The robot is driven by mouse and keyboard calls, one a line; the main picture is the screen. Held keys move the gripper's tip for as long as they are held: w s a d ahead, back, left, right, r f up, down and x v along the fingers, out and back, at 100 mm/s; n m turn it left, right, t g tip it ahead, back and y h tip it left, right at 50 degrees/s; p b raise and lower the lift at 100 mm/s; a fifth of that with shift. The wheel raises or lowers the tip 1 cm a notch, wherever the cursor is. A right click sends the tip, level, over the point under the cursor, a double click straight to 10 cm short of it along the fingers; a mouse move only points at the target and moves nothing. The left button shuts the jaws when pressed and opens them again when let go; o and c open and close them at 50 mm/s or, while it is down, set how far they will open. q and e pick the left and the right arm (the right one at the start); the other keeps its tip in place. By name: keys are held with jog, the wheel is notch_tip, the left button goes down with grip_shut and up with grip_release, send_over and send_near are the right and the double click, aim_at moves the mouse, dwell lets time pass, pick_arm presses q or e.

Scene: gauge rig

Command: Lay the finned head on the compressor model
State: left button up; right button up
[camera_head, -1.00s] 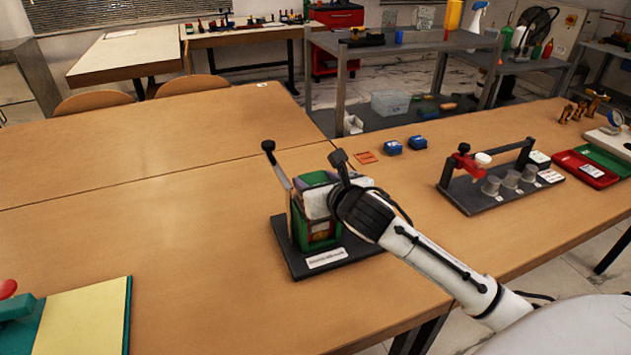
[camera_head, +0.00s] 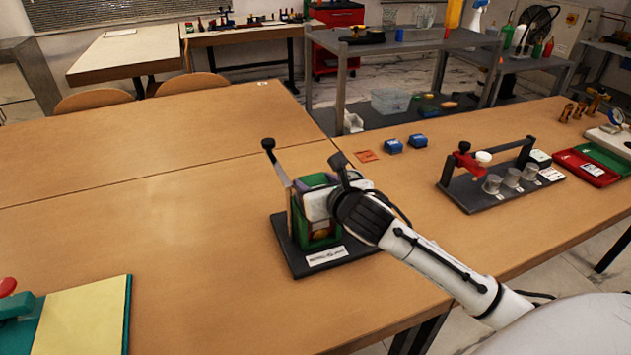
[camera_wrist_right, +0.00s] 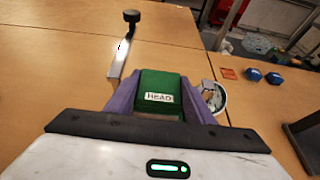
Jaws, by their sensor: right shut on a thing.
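The compressor model (camera_head: 318,238) is a green housing on a dark base plate (camera_head: 293,262) with a white label at its front. My right gripper (camera_head: 318,184) is over the model's top. In the right wrist view its purple fingers (camera_wrist_right: 160,97) are shut on the finned head (camera_wrist_right: 160,84), a green block with a white "HEAD" label. My wrist and fingers mostly hide the head in the head view. The head is right at the top of the model; whether it touches cannot be told. My left gripper is not in view.
Two blue blocks (camera_head: 393,146) and an orange card (camera_head: 366,156) lie behind. A rig with grey cups (camera_head: 512,178) stands right. The table's left is mostly clear.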

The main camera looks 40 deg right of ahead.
jog(key=o, duration=1.3)
jog(key=v, duration=1)
jog(key=shift+s, duration=0.2)
